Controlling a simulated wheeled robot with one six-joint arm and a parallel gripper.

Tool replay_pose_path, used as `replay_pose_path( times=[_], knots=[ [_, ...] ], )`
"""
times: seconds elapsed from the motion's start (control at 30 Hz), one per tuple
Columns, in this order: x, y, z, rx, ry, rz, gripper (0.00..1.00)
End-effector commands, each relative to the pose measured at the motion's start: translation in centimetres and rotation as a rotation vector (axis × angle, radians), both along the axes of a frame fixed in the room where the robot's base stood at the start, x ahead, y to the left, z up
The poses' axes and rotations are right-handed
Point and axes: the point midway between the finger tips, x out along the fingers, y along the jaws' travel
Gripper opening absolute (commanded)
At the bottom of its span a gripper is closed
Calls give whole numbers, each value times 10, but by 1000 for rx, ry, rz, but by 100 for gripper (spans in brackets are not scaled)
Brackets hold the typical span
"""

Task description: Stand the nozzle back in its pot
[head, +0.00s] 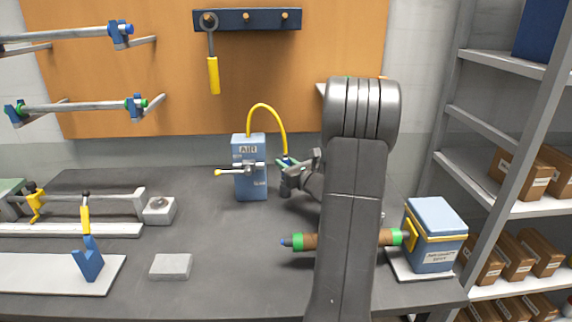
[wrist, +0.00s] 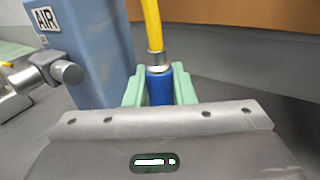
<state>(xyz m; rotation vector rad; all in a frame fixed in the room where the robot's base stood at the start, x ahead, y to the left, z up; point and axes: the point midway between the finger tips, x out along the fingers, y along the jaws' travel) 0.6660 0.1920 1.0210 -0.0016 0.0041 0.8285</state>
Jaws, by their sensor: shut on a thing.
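The nozzle is a blue piece on the end of a yellow hose (head: 268,107). The hose arches from the top of a blue box marked AIR (head: 250,180). My gripper (head: 287,164) is shut on the nozzle (wrist: 159,87), just right of the box and above the bench. In the wrist view the green fingers (wrist: 160,92) stand on both sides of the nozzle. The nozzle's lower end is hidden behind my gripper body. A light grey square block with a round top feature (head: 159,209) sits left of the box; I cannot tell whether it is the pot.
A metal valve with a yellow-tipped lever (head: 240,171) juts from the box front. A flat grey block (head: 171,266) lies at the front.

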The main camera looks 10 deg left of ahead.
Motion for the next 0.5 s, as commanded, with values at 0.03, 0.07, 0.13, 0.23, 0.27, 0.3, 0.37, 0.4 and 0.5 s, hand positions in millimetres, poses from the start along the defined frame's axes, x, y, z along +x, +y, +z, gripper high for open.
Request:
replay_pose_path(
  times=[0.03, 0.07, 0.13, 0.23, 0.27, 0.3, 0.37, 0.4, 0.5],
  knots=[
    [0, 0, 1, 1, -1, 0, 4],
    [0, 0, 1, 1, -1, 0, 4],
    [0, 0, 0, 1, -1, 0, 4],
    [0, 0, -1, 0, 0, 0, 32],
    [0, 0, -1, 0, 0, 0, 38],
    [0, 0, -1, 0, 0, 0, 44],
    [0, 0, -1, 0, 0, 0, 44],
    [0, 0, 0, 0, 0, 0, 44],
    [0, 0, 0, 1, -1, 0, 44]
  ],
)
